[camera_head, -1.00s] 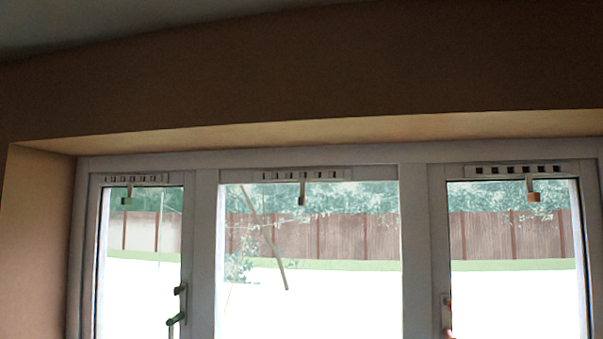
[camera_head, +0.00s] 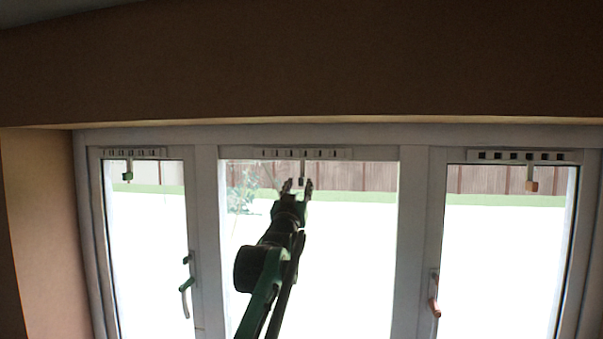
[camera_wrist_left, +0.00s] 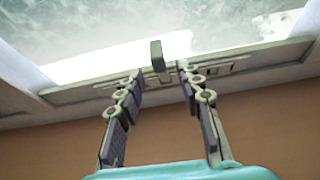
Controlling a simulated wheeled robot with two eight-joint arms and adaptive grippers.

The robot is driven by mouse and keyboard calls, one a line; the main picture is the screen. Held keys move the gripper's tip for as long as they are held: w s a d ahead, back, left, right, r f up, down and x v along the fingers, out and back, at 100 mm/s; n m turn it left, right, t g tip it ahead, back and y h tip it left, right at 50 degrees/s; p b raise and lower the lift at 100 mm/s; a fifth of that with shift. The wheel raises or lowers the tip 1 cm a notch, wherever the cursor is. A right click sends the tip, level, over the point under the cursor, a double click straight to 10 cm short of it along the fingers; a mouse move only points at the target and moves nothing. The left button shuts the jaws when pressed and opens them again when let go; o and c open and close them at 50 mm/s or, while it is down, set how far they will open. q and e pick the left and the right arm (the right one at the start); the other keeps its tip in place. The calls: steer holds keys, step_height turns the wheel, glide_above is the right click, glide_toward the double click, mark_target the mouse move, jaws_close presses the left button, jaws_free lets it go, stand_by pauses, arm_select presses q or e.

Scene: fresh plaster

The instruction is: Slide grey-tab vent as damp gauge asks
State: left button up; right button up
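The grey-tab vent (camera_head: 335,154) is a pale slotted strip at the top of the middle window. Its dark grey tab (camera_head: 301,181) hangs on a short stem below the strip. My left gripper (camera_head: 298,187) is raised in front of the middle pane, with its fingertips at the tab's height. In the left wrist view, the tab (camera_wrist_left: 157,52) shows between and just beyond the two spread fingers of the left gripper (camera_wrist_left: 159,72). The gripper is open, with gaps on both sides of the tab. The vent's slots (camera_wrist_left: 222,70) show partly behind the fingers. No damp gauge is in view. My right gripper is not in view.
A vent with a green tab (camera_head: 127,176) is on the left window, and one with an orange tab (camera_head: 531,186) is on the right. The wall above is bare.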

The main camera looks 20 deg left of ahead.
mark_target(301, 181)
arm_select(q)
steer(key=p+x, duration=0.1)
steer(key=x, duration=0.4)
steer(key=shift+p, duration=0.35)
steer(key=shift+f, duration=0.1)
jaws_close()
